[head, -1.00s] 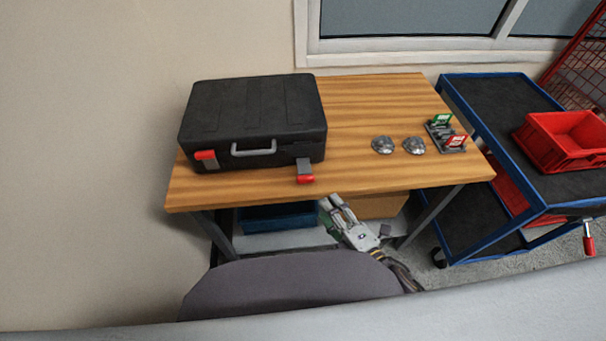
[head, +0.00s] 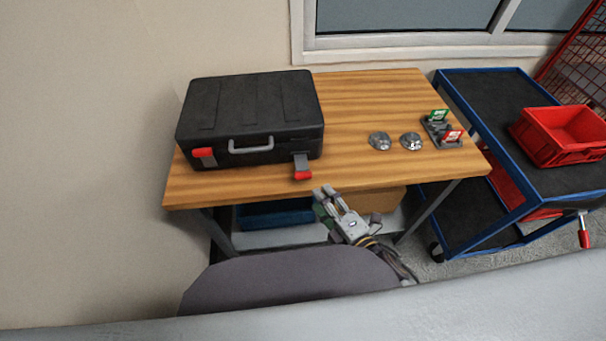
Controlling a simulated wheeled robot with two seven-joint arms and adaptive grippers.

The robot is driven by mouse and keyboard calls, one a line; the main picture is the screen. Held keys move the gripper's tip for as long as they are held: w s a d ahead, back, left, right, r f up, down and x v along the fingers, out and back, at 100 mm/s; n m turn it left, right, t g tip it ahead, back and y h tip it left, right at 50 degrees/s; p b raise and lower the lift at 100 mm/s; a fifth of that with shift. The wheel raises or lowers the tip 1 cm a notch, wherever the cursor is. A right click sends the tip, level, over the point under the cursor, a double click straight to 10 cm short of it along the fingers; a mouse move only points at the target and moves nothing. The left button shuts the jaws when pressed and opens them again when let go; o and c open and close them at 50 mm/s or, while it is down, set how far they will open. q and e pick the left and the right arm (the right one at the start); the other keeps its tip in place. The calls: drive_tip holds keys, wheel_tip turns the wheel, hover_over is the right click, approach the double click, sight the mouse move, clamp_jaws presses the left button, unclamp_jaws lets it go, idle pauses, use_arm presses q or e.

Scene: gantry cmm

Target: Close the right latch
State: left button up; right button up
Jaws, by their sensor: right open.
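A black case (head: 250,105) with a grey handle lies closed on the left half of the wooden table (head: 365,95). Its right latch (head: 303,168), grey with a red tip, hangs down and sticks out from the case front. Its left latch (head: 203,156), also red-tipped, lies up against the case front. My right gripper (head: 325,192) is open and empty at the table's front edge, just below and right of the right latch and apart from it. My left gripper is not in view.
Two metal domed parts (head: 380,140) and a grey holder with green and red tags (head: 441,130) sit on the table's right. A blue cart (head: 480,105) with a red bin (head: 562,134) stands at right. Boxes lie on the shelf below.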

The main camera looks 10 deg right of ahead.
sight(305, 178)
drive_tip(key=x, duration=0.4)
drive_tip(key=shift+w, duration=0.3)
drive_tip(key=shift+w+a+f+p, duration=0.15)
drive_tip(key=shift+w+a+p, duration=0.15)
drive_tip(key=shift+w, duration=0.2)
drive_tip(key=shift+w+a+f, duration=0.1)
drive_tip(key=shift+w+a, duration=0.05)
drive_tip(key=shift+w, duration=0.4)
drive_tip(key=shift+w+a, duration=0.3)
drive_tip(key=shift+w, duration=0.2)
drive_tip(key=shift+w+a+f, duration=0.15)
drive_tip(key=shift+w+a, duration=0.05)
drive_tip(key=shift+w, duration=0.35)
drive_tip(key=shift+w+a+f, duration=0.1)
drive_tip(key=shift+w+a, duration=0.1)
drive_tip(key=shift+w, duration=0.3)
drive_tip(key=shift+w+a+f, duration=0.1)
drive_tip(key=shift+w+a, duration=0.1)
drive_tip(key=shift+w, duration=0.25)
drive_tip(key=shift+c, duration=1)
drive_tip(key=c, duration=0.7)
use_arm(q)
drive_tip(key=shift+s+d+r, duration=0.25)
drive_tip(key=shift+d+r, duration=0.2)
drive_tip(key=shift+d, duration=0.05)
use_arm(e)
drive_tip(key=shift+f, duration=0.1)
clamp_jaws()
